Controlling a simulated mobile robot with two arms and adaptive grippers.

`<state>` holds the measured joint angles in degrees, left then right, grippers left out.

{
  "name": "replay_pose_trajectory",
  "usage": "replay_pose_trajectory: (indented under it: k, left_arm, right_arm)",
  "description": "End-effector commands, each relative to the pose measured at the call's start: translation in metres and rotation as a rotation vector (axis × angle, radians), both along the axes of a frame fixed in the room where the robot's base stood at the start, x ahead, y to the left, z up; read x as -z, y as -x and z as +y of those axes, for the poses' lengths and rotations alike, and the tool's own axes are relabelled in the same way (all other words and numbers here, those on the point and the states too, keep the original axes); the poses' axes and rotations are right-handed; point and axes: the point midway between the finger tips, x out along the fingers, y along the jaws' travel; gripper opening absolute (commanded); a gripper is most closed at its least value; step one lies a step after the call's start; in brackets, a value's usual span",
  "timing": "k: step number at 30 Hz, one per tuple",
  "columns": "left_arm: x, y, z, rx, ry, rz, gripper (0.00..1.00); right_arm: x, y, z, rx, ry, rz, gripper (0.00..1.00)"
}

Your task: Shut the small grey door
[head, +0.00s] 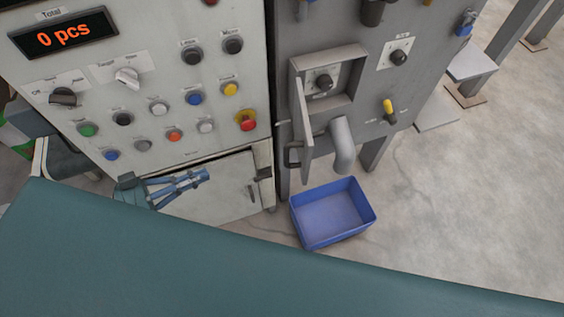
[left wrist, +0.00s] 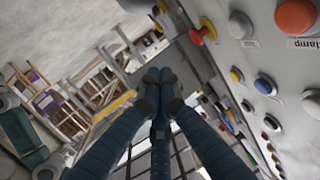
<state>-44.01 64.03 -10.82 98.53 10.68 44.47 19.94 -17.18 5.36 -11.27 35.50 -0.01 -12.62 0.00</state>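The small grey door (head: 304,130) stands open on the grey panel in the head view. It is hinged at the left of a shallow grey box (head: 350,78) and sticks out towards me, nearly edge-on. A dark knob (head: 323,83) shows inside the open box. My left gripper (head: 205,174) is to the left of the door and lower, in front of the white cabinet, apart from the door. Its fingertips are together with nothing between them; they also meet in the left wrist view (left wrist: 156,76). The door cannot be made out in the left wrist view. My right gripper is not in view.
A white control cabinet (head: 150,75) with many buttons, including a red stop button (head: 247,120), stands left of the grey panel. A grey spout (head: 342,145) sticks out just right of the door. A blue bin (head: 333,212) sits on the floor below.

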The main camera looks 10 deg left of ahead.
Motion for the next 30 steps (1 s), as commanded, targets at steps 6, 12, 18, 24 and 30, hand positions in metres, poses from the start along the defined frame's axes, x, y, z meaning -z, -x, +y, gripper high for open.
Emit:
replay_pose_trajectory:
  k: [6, 12, 18, 24, 30]
  left_arm:
    - [-0.070, 0.032, -0.054, 0.214, 0.168, -0.023, 0.00]
    - [-0.075, 0.025, -0.072, 0.228, 0.186, -0.030, 0.00]
    - [-0.076, 0.004, -0.104, 0.226, 0.184, -0.036, 0.00]
    - [-0.076, -0.016, -0.136, 0.225, 0.183, -0.034, 0.00]
    - [-0.076, -0.031, -0.161, 0.225, 0.182, -0.033, 0.00]
  right_arm:
    - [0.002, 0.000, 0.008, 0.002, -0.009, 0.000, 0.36]
    - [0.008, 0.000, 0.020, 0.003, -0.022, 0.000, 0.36]
    - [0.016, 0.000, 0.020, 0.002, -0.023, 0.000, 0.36]
    - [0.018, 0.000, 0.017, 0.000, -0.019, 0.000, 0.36]
    - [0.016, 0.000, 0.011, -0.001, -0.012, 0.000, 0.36]
